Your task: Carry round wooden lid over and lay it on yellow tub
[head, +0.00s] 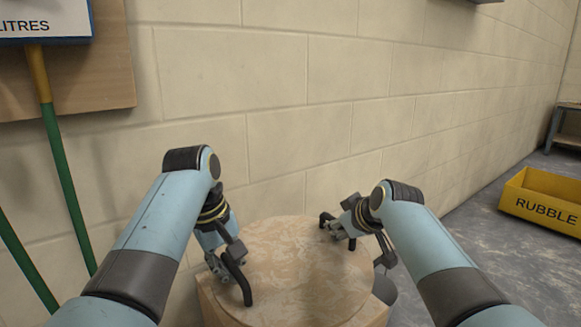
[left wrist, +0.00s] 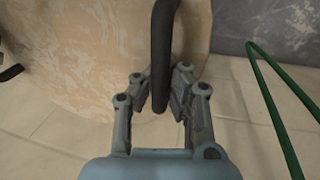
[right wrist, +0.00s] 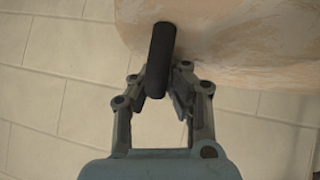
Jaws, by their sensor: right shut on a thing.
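The round wooden lid (head: 300,280), pale and mottled with plaster-like stains, lies roughly level in front of me, with black bar handles at its left and right. My left gripper (head: 230,270) is at the left handle (left wrist: 163,50); its fingers are on either side of the bar, but whether they clamp it is unclear. My right gripper (head: 340,228) is shut on the right handle (right wrist: 160,55). The yellow tub (head: 548,207), marked RUBBLE, stands on the floor at the far right, its open top unobstructed. Whether the lid touches what is beneath is hidden.
A wooden support (head: 212,308) shows under the lid's left edge. The block wall (head: 290,100) is close behind. Green poles (head: 62,165) lean at the left under a sign. Open grey floor (head: 450,235) lies towards the tub; a bench (head: 567,125) stands beyond.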

